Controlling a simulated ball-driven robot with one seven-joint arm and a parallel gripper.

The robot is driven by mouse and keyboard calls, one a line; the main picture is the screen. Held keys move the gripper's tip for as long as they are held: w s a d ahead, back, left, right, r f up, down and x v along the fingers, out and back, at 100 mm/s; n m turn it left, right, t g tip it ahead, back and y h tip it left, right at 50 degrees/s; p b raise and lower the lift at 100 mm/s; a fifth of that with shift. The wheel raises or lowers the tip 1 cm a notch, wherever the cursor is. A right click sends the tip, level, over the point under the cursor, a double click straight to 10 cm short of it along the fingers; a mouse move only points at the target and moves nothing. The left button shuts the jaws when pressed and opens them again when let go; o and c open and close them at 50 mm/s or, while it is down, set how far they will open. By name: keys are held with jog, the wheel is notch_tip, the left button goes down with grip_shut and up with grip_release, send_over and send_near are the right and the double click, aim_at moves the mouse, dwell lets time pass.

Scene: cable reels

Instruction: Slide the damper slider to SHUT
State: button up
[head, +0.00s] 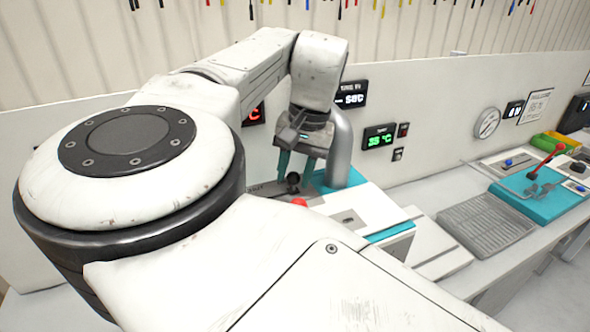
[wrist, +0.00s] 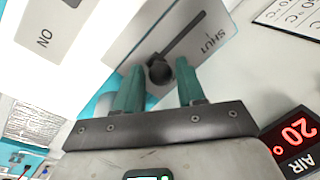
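The damper slider's dark round knob (wrist: 160,72) sits at the lower end of the visible part of a dark slot in a grey plate (wrist: 125,38). The slot runs from the knob to the upper right in the wrist view. The word SHUT (wrist: 209,40) is printed to the right of the slot. My gripper (wrist: 160,65) is open, its two teal fingers on either side of the knob, with a clear gap on the right one. In the head view my gripper (head: 295,166) points down over the knob (head: 293,178). Contact cannot be told.
A red knob (head: 299,203) stands on the white and teal machine just in front. A grey pipe (head: 341,150) rises close to the right of my gripper. A red AIR display (wrist: 296,138) shows 20. A grey ribbed tray (head: 487,225) lies further right on the bench.

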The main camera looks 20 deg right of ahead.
grip_shut()
dwell(0.3)
jog(key=a+p, duration=0.2)
jog(key=a, duration=0.5)
jog(key=shift+a+p, duration=0.2)
jog(key=shift+p, duration=0.15)
jog(key=shift+o, duration=1.6)
grip_release()
jog(key=shift+a, duration=0.15)
